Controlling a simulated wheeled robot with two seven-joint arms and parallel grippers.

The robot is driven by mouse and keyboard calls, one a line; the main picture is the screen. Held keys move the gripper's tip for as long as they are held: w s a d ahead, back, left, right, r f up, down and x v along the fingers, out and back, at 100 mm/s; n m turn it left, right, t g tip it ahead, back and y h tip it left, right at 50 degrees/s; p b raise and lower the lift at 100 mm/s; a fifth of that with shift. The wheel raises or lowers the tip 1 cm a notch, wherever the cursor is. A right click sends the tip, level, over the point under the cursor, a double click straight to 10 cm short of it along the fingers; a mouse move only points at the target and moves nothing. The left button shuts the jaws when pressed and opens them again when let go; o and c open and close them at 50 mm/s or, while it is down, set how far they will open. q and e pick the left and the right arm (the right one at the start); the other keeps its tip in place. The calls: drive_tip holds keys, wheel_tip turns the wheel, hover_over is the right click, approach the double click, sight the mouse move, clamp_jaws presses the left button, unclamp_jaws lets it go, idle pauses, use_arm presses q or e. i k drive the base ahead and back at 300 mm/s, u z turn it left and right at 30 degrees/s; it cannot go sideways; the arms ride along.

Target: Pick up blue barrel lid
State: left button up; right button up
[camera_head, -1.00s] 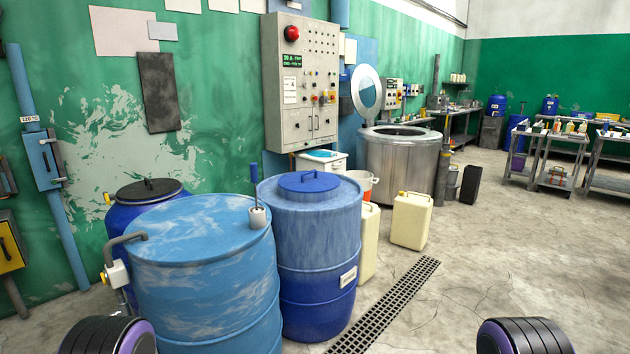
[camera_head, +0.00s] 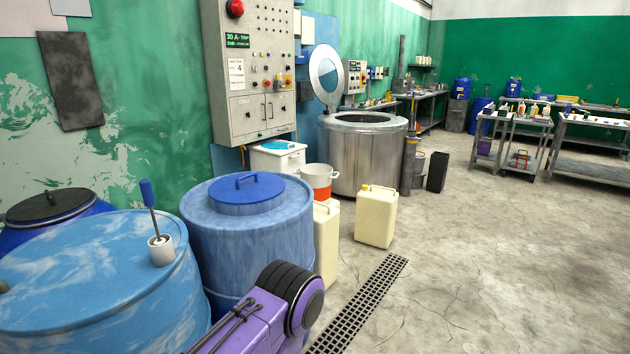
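The blue barrel lid (camera_head: 232,197) is a round blue disc with an arched handle on top. It sits on top of the blue barrel (camera_head: 245,240), left of the middle of the head view. Nothing touches the lid. A purple and black link of one of my arms rises in front of the barrel's lower right side and hides part of it. Neither of my grippers shows in the head view.
A lighter blue drum (camera_head: 95,275) with a brush in a white cup (camera_head: 161,250) stands left of the barrel. A black-lidded barrel (camera_head: 50,207) is behind it. Cream canisters (camera_head: 376,217) stand to the right. The floor (camera_head: 480,270) at right is open.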

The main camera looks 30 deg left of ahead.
sight(250, 188)
drive_tip(key=z, duration=0.15)
drive_tip(key=i, duration=1.8)
drive_tip(key=u, duration=0.75)
